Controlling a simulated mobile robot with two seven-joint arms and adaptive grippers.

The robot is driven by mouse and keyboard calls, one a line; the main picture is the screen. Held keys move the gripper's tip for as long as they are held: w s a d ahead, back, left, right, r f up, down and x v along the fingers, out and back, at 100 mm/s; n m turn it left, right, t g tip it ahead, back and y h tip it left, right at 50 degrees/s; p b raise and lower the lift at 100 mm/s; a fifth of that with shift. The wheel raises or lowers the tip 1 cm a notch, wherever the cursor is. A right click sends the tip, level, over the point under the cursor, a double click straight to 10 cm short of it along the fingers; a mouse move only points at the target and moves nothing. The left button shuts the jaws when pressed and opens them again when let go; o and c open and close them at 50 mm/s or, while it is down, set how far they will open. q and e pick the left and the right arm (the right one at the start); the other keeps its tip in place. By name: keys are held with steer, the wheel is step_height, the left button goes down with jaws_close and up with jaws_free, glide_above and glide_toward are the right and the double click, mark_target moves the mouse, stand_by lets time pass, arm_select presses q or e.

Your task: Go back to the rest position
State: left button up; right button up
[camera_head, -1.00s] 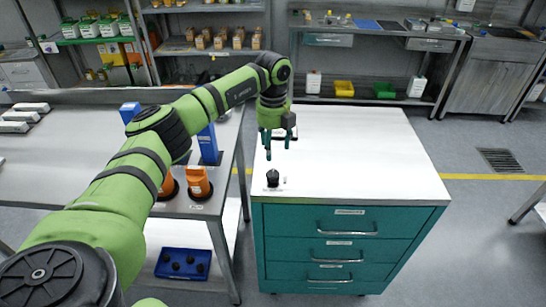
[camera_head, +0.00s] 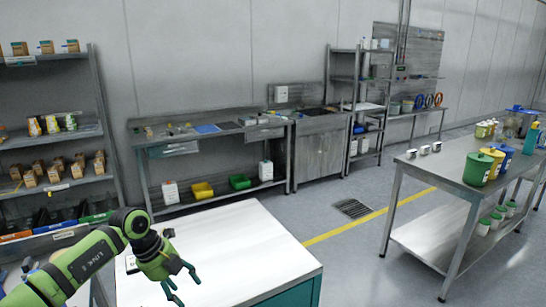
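My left arm comes in from the lower left, and its green-and-black gripper (camera_head: 187,289) hangs over the white top of the teal cabinet (camera_head: 245,245). Its dark teal fingers are spread apart with nothing between them. Clear space shows around the fingertips, though the lower finger runs close to the bottom edge of the picture. The small black part on the cabinet top is not visible now. My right gripper is not in view.
A metal workbench (camera_head: 215,138) with yellow and green bins stands behind the cabinet. Shelves (camera_head: 95,120) with boxes are at the left. A steel table (camera_head: 450,175) with green, blue and yellow containers stands at the right. Open floor lies between the cabinet and this table.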

arm_select(q)
steer(key=s+d+m+t+h, duration=0.15)
steer(key=d+h, duration=0.35)
steer(key=d, duration=0.9)
steer(key=s+d+r+n+t+h, duration=0.2)
steer(key=d+r+n+t+h, duration=0.25)
steer(key=d+r+h, duration=0.45)
steer(key=a+n+t+y, duration=0.6)
steer(key=n+t+y, duration=0.2)
steer(key=n+t, duration=0.35)
steer(key=s+a+f+n+g+y, duration=0.3)
steer(key=s+a+f+n+y, duration=0.2)
steer(key=a+f+n, duration=0.15)
steer(key=s+a+f+n+g+y, duration=0.4)
steer(key=s+a+f+n+y, duration=0.15)
steer(key=f, duration=0.25)
steer(key=s+f+g, duration=0.4)
steer(key=s, duration=0.6)
steer(key=s+f+g, duration=0.5)
steer(key=s, duration=0.4)
step_height(320, 180, down, 23)
steer(key=s, duration=0.2)
steer(key=s+a+f+g, duration=0.2)
steer(key=s+a+f, duration=0.1)
steer(key=s+f, duration=1)
steer(key=s, duration=0.3)
steer(key=shift+a+f+h, duration=0.15)
steer(key=shift+f+h, duration=0.2)
steer(key=shift+f, duration=0.05)
